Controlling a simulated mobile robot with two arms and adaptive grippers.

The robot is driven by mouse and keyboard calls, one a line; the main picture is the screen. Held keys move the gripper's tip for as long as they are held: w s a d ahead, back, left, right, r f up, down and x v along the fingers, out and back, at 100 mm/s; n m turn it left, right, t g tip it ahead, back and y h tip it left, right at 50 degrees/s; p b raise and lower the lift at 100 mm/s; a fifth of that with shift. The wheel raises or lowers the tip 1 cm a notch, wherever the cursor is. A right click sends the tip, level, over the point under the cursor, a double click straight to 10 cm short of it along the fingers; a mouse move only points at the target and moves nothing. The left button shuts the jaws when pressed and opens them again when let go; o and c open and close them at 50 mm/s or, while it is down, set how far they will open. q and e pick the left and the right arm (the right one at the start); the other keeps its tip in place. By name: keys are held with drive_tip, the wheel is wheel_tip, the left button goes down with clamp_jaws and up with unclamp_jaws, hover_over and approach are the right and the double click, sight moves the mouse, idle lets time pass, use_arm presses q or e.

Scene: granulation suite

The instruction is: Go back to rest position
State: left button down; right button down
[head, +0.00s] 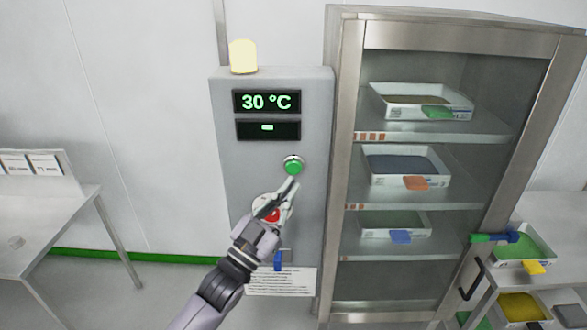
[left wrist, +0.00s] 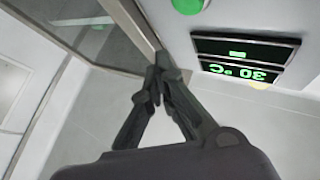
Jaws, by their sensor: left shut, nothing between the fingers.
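My left gripper (head: 291,184) is shut and empty, with its fingertips just below the green button (head: 293,165) on the grey control panel (head: 235,165). In the left wrist view the closed fingertips (left wrist: 157,70) show near the middle, and the green button (left wrist: 188,4) is at the top edge. I cannot tell whether the fingertips touch the panel. A red button (head: 271,215) is partly hidden behind my gripper. The display (head: 266,102) reads 30 °C. My right gripper is not in view.
A glass-fronted cabinet (head: 345,130) with trays on its shelves stands right of the panel. A metal table (head: 60,215) is at the left. A side bench with trays (head: 520,245) is at the lower right. Floor shows between the left table and the panel.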

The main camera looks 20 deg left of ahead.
use_arm(q)
drive_tip(key=a+f+n+g+y+b, duration=0.2)
drive_tip(key=f+g+y, duration=0.1)
drive_tip(key=f, duration=1.6)
drive_tip(key=a+f+n+g+y+b, duration=0.1)
drive_tip(key=a+f+g+y, duration=0.15)
drive_tip(key=f, duration=1.55)
drive_tip(key=s+a+f+g+y+b, duration=0.1)
drive_tip(key=s+f+g, duration=0.1)
drive_tip(key=s+f, duration=0.35)
drive_tip(key=s+f+n+g+b, duration=0.1)
drive_tip(key=s+f+g, duration=0.15)
drive_tip(key=f, duration=0.65)
drive_tip(key=s+a+f+g+y, duration=0.1)
drive_tip(key=s+f+g, duration=0.1)
drive_tip(key=s+f, duration=0.35)
drive_tip(key=s+f+g+b, duration=0.1)
drive_tip(key=s+f+g, duration=0.2)
drive_tip(key=s+f, duration=0.4)
drive_tip(key=s+f+g+y+b, duration=0.1)
drive_tip(key=s+f+g, duration=0.2)
drive_tip(key=s+f, duration=0.5)
drive_tip(key=s+f+g+b, duration=0.1)
drive_tip(key=s+f, duration=0.7)
drive_tip(key=s, duration=1.2)
drive_tip(key=shift+n+g, duration=0.3)
drive_tip(key=shift+g, duration=0.6)
drive_tip(key=shift+d, duration=0.2)
